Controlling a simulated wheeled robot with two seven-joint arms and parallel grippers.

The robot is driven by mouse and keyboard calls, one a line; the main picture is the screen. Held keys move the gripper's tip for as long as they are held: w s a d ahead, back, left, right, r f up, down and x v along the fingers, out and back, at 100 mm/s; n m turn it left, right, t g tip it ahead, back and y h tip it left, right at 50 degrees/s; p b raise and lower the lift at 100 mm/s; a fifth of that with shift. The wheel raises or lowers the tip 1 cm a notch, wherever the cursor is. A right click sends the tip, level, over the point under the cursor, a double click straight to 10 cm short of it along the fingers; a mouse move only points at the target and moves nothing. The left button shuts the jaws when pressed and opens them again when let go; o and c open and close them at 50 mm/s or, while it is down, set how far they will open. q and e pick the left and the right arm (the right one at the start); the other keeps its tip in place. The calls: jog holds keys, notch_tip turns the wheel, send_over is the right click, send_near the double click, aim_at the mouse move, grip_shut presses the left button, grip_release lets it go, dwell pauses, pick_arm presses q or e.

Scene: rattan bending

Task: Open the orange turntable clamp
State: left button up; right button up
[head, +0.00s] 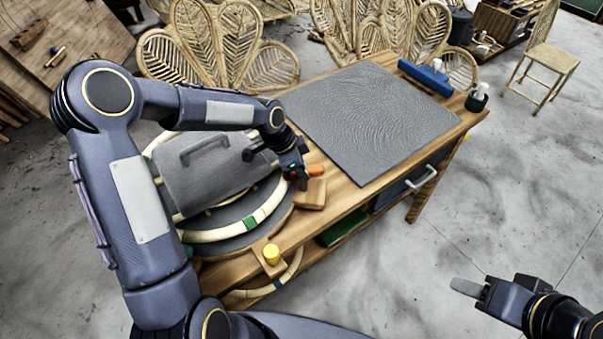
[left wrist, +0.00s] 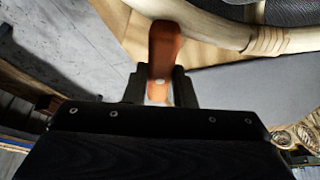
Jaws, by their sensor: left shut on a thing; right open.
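The orange clamp (head: 316,171) sits on a small wooden block (head: 312,194) at the right edge of the round turntable (head: 228,240). My left gripper (head: 299,174) is at the clamp. In the left wrist view, the orange clamp handle (left wrist: 163,50) stands between the fingers of my left gripper (left wrist: 160,88), which is shut on it. The far end of the handle lies close to a pale rattan ring. My right gripper (head: 470,288) is open and empty over the floor at the lower right, away from the table.
A grey case with a handle (head: 205,172) lies over the turntable. A yellow knob (head: 271,253) stands at the table's near edge. A dark grey mat (head: 370,115) covers the table's right part, with a blue tool (head: 428,78) behind it. Rattan chair backs (head: 215,45) stand behind.

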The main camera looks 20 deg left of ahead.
pick_arm(q)
jog(key=n+b, duration=0.2)
jog(key=b, duration=0.1)
jog(key=n+t+y+b, duration=0.1)
jog(key=n+b, duration=0.1)
jog(key=n, duration=0.1)
jog(key=n+t+y+b, duration=0.1)
jog(key=n+b, duration=0.2)
jog(key=shift+s+d+f+b, duration=0.1)
jog(key=shift+d+f+b, duration=0.15)
jog(key=shift+b, duration=0.1)
jog(key=n+b, duration=0.1)
jog(key=n+y+b, duration=0.1)
jog(key=n, duration=0.1)
jog(key=shift+r+t+y, duration=0.15)
jog(key=shift+t+y, duration=0.15)
jog(key=shift+r+n+y+b, duration=0.1)
jog(key=shift+n+y+b, duration=0.3)
jog(key=shift+n+b, duration=0.75)
jog(key=shift+n, duration=0.35)
jog(key=o, duration=1)
jog(key=shift+p+v, duration=0.65)
jog(key=shift+v, duration=3.3)
jog(key=shift+d, duration=0.1)
